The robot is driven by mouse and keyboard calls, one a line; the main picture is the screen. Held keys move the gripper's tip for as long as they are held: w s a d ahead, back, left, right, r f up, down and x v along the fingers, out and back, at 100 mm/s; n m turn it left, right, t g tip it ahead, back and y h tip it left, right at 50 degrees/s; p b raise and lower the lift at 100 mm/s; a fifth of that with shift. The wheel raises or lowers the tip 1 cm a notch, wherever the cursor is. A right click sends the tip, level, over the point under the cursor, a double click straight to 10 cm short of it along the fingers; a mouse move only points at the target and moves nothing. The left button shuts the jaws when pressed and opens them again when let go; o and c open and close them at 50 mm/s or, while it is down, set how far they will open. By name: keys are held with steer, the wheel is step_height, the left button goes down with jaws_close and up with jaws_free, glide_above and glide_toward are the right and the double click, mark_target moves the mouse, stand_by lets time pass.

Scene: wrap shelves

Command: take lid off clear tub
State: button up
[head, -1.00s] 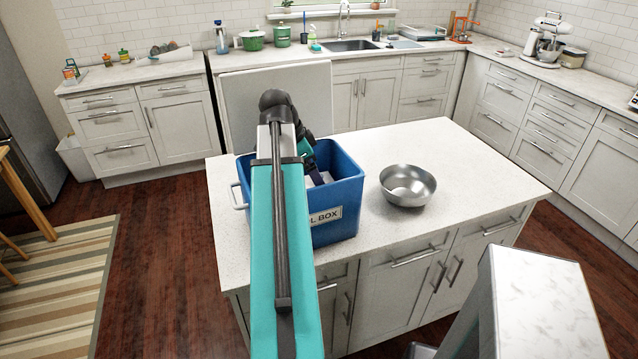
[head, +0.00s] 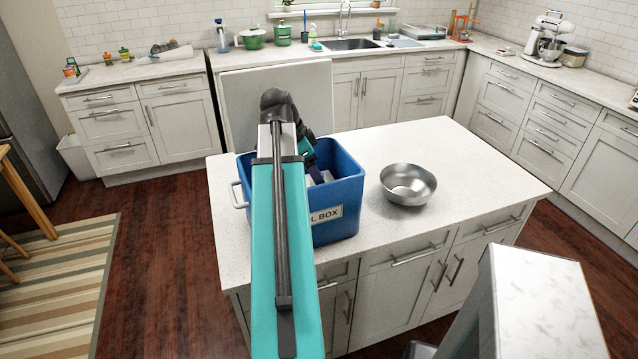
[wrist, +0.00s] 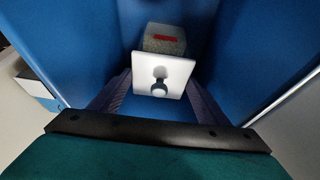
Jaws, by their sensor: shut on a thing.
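A white square lid (wrist: 172,71) with a dark round knob shows in the wrist view, inside the blue box. My gripper (wrist: 160,88) reaches down into the box, with one finger at each side of the lid, and is shut on the lid. A grey speckled block-like thing with a red label (wrist: 165,39) shows just beyond the lid; it may be the clear tub, but I cannot tell, nor whether the lid touches it.
The blue box (head: 338,190) with a label stands on the white island top (head: 450,165). Its walls rise close around my gripper. A steel bowl (head: 408,184) stands to the right of the box. The island top right of the bowl is clear.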

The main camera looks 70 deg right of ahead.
steer(key=shift+r, duration=0.1)
steer(key=shift+r+b, duration=1.25)
steer(key=shift+r, duration=3.7)
